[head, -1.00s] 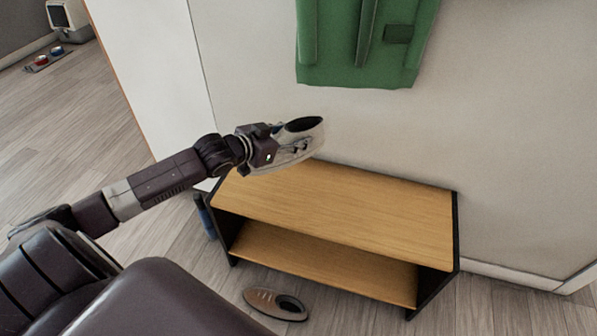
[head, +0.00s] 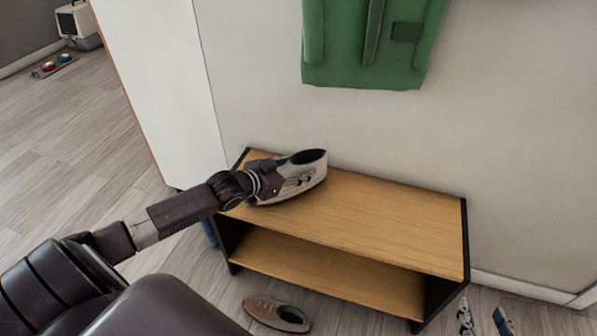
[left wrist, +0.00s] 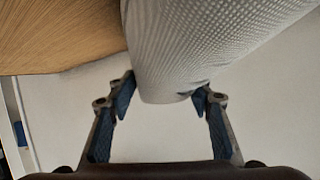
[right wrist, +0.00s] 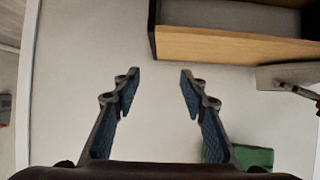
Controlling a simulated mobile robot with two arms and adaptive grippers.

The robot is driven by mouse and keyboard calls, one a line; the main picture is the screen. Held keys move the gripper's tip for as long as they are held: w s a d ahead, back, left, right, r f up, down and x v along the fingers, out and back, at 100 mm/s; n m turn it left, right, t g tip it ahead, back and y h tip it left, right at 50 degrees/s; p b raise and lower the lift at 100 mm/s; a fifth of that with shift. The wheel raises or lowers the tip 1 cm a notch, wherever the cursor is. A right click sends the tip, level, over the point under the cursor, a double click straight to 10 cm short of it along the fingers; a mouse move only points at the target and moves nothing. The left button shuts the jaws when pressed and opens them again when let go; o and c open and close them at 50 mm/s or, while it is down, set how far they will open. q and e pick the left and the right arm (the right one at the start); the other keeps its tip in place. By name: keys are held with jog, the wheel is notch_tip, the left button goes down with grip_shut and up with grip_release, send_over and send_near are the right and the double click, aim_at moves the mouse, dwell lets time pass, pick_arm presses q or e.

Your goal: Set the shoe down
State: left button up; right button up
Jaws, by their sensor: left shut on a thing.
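A light grey shoe (head: 305,180) with a dark opening is held by its end in my left gripper (head: 276,188), over the back left part of the wooden bench top (head: 385,220). I cannot tell whether its sole touches the wood. In the left wrist view the textured grey shoe (left wrist: 205,40) sits between the two fingers (left wrist: 163,90). My right gripper (right wrist: 155,78) is open and empty in the right wrist view. Its fingertips also show at the bottom right of the head view (head: 484,318).
The bench has a lower shelf (head: 325,270), which looks empty. A brown shoe (head: 277,313) lies on the floor in front. A green bag (head: 370,45) hangs on the wall above. The right part of the bench top is clear.

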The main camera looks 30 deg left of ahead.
pick_arm(q)
jog(key=shift+f, duration=0.35)
pick_arm(e)
jog(key=shift+w+a+r+t, duration=0.25)
jog(key=shift+w+r+t, duration=0.2)
jog(key=shift+r, duration=0.4)
pick_arm(q)
jog(key=shift+f, duration=0.1)
jog(key=o, duration=1.4)
